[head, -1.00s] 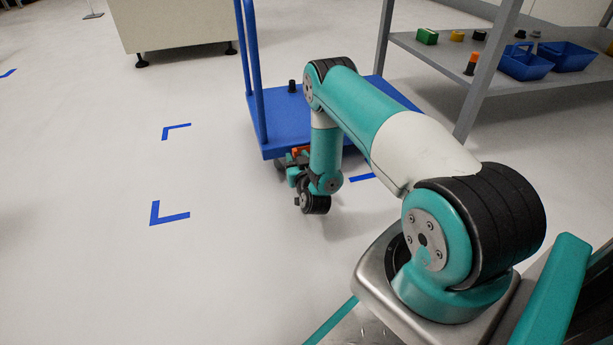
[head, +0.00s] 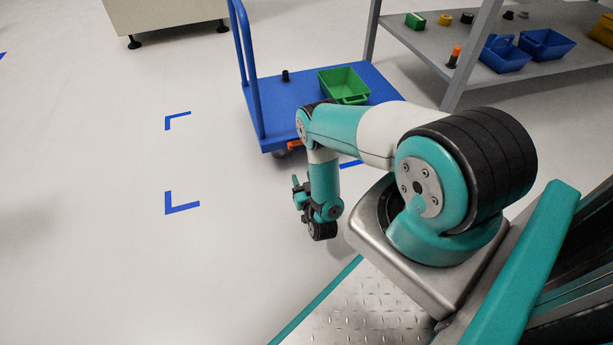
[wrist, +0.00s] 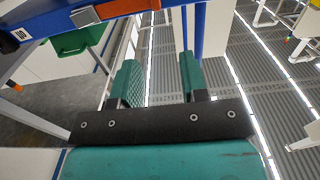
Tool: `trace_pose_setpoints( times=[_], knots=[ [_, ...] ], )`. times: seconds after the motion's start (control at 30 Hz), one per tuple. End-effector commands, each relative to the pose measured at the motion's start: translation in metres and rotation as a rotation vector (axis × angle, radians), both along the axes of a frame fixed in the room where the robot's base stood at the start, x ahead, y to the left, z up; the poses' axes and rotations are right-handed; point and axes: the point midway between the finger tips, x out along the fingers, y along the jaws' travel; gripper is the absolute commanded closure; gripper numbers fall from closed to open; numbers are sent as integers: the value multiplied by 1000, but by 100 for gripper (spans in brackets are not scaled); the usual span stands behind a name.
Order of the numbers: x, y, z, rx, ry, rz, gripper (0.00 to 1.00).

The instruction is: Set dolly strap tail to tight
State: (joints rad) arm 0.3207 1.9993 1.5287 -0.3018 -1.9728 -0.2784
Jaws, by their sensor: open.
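The blue dolly (head: 320,105) stands beyond my arm, with an upright blue handle at its left. An orange strap tail (head: 294,145) shows small at its near edge, partly hidden by my arm. In the wrist view, the orange strap tail (wrist: 125,8) lies along the blue deck edge at the top, beside a grey metal buckle (wrist: 85,17). Whether the strap is tight cannot be told. My gripper (wrist: 160,78) is open and empty, its teal fingers apart and clear of the strap. In the head view my gripper (head: 298,187) is just in front of the dolly's near edge.
A green bin (head: 343,84) and a small black knob (head: 285,76) are on the dolly deck. A grey shelf (head: 440,62) with blue bins and small parts stands at the right. Blue floor marks (head: 182,204) lie at the left, where the floor is open.

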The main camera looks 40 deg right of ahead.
Motion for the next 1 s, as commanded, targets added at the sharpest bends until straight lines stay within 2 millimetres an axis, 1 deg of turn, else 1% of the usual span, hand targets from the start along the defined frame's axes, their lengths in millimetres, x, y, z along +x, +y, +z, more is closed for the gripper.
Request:
trace_pose_setpoints(
  times=[0.03, 0.1, 0.3, 1.0],
  knots=[
    [-4, 2, 7, 0, 1, 0, 60],
    [-13, 6, 5, 1, 3, 1, 60],
    [-26, 13, 2, 0, 1, 0, 60],
    [-28, 13, 0, 0, 0, 0, 60]
  ],
)
